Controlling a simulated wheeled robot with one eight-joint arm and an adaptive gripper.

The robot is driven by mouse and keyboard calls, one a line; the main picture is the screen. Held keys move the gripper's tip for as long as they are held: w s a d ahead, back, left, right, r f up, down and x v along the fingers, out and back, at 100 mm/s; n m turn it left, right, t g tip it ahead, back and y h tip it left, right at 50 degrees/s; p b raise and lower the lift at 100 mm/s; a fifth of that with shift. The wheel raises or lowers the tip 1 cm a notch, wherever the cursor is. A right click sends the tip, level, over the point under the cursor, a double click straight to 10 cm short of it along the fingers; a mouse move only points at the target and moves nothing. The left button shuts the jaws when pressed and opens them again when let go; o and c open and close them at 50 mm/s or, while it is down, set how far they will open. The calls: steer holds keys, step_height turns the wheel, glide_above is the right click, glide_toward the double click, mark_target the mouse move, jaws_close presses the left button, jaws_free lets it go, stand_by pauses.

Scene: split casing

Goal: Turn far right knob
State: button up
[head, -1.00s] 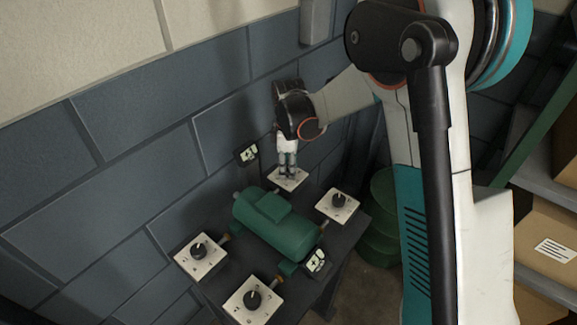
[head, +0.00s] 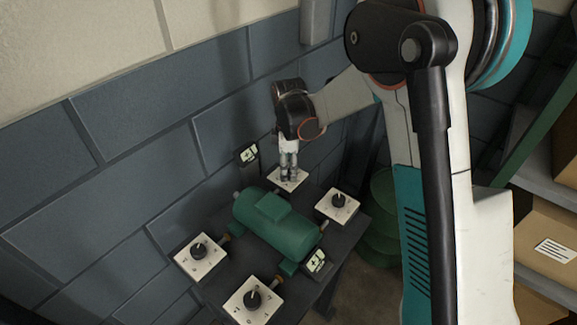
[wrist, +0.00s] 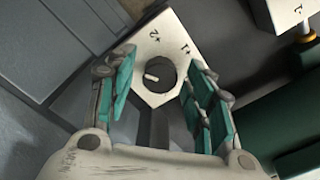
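Four white plates, each with a black knob, surround a green casing (head: 272,226) on a dark table. My gripper (head: 288,178) points down over the farthest plate (head: 302,181), by the wall; its knob is hidden there. In the wrist view, that black knob (wrist: 167,69) with a pale pointer mark lies between my two teal-padded fingers (wrist: 160,70). The fingers are open, with a gap visible on both sides of the knob. Other knobs stand at right (head: 338,201), front left (head: 199,251) and front (head: 252,299).
Two dark pieces with pale symbol labels stand by the casing, at its far left (head: 249,154) and its front right (head: 316,262). The block wall (head: 150,130) is close behind the far plate. A shelf with cardboard boxes (head: 548,245) is at right.

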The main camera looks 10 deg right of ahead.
mark_target(289, 169)
steer(key=shift+r, duration=0.15)
step_height(289, 169, up, 12)
stand_by(0.7)
steer(key=shift+s, duration=0.1)
steer(key=s+d+r+m+t, duration=0.2)
steer(key=s+d+r+m, duration=0.3)
steer(key=s+r, duration=0.15)
steer(key=s+d+m+t, duration=0.2)
steer(key=s+d+m, duration=0.2)
steer(key=s, duration=0.6)
steer(key=s+d+m+t, duration=0.3)
steer(key=s+d+m, duration=0.1)
steer(key=s+m, duration=0.4)
steer(key=s, duration=0.2)
steer(key=shift+s, duration=0.3)
